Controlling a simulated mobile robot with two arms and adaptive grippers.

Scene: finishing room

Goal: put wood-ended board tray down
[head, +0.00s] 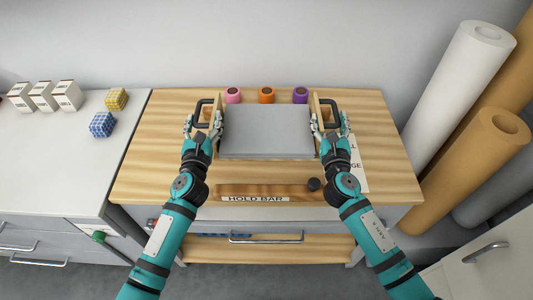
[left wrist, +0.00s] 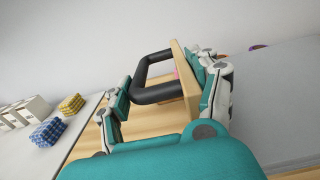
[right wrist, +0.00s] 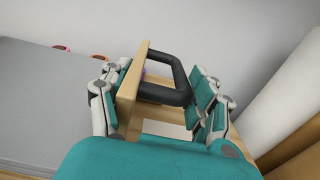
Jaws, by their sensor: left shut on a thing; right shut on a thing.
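The wood-ended board tray (head: 266,132) is a flat grey board with a light wooden end and a black handle on each side. It looks level, over the back middle of the wooden bench. My left gripper (head: 203,129) is shut on its left end, with fingers on both sides of the handle and wooden end (left wrist: 187,78) in the left wrist view. My right gripper (head: 331,128) is shut on the right end in the same way; that wooden end (right wrist: 130,92) shows in the right wrist view. The tray's underside is hidden, so I cannot tell whether it touches the bench.
Pink (head: 233,95), orange (head: 266,95) and purple (head: 300,95) rolls stand behind the tray. A strip labelled HOLD BAR (head: 262,192) and a dark knob (head: 313,184) lie in front. A partly covered white sign (head: 357,165) is at right. Large rolls (head: 462,85) stand right of the bench (head: 155,150).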

